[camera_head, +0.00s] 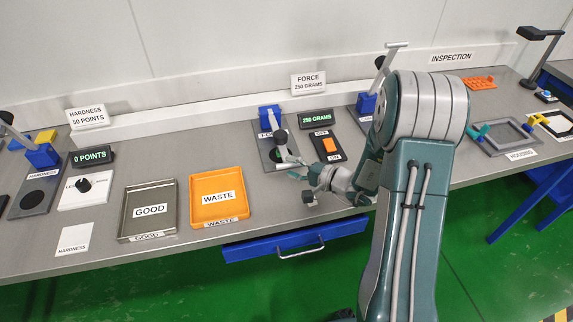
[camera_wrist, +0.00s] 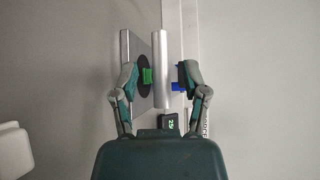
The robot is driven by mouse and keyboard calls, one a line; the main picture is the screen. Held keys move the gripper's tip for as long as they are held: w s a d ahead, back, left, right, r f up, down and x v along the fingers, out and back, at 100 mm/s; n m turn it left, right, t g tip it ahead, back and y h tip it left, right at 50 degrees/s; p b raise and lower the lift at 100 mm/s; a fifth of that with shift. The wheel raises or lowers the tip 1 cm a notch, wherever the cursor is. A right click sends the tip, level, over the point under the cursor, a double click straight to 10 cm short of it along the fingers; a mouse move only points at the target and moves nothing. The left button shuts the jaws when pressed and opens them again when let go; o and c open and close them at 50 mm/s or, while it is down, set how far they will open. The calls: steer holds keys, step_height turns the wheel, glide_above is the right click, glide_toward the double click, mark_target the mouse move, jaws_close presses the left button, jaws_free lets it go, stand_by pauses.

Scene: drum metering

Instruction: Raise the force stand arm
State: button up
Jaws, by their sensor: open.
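The force stand (camera_head: 269,114) stands at the back of the bench, a blue post on a dark base plate. A dark knob (camera_head: 280,137) shows low over the plate, close to my gripper (camera_head: 292,164). In the wrist view my gripper (camera_wrist: 158,80) is open. A silver bar (camera_wrist: 161,68), which looks like the stand arm, lies between its fingers with gaps on both sides. A green piece (camera_wrist: 146,76) on the plate's black disc shows beside the left finger. Whether a finger touches the piece or the arm cannot be told.
A 250 GRAMS display (camera_head: 316,118) and an orange switch (camera_head: 329,145) are right of the stand. An orange WASTE tray (camera_head: 244,207) and a grey GOOD tray (camera_head: 126,212) are to the left. A blue drawer (camera_head: 245,250) hangs under the bench edge.

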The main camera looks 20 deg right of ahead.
steer(key=shift+w+a+f, duration=0.1)
steer(key=shift+w+a, duration=0.35)
steer(key=shift+a, duration=0.05)
steer(key=shift+w, duration=0.35)
steer(key=shift+d, duration=0.2)
steer(key=shift+c, duration=0.7)
steer(key=shift+s+a+f, duration=0.1)
steer(key=shift+a, duration=0.1)
jaws_close()
steer(key=shift+r, duration=0.3)
